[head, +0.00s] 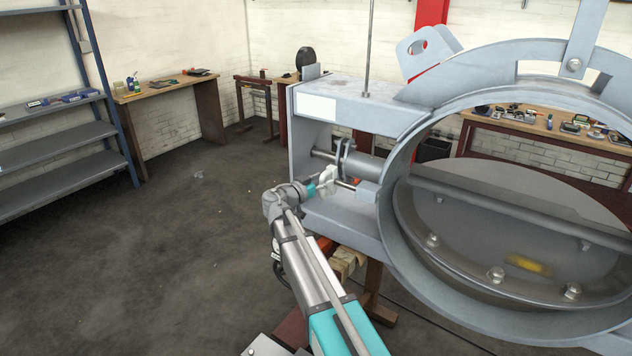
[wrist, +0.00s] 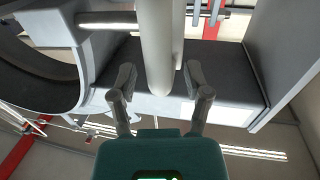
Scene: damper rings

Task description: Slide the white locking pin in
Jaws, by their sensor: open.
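A pale, whitish cylinder (wrist: 158,45), which looks like the white locking pin, runs down from the top of the wrist view. Its rounded end lies between the fingers of my gripper (wrist: 159,78). The fingers are open, one on each side, with a gap showing; I cannot tell its depth from them. In the head view my gripper (head: 327,184) is at the open grey housing (head: 345,220) beside the damper ring (head: 392,210). A small white part shows at the fingers there, but pin and fingers are hard to tell apart. The pin's far end is out of view.
A metal shaft with a bracket (head: 343,158) crosses the housing just behind my gripper. The housing's walls and ring are close on several sides. A blue shelf (head: 60,133) and a workbench (head: 165,88) stand far left, with open floor between.

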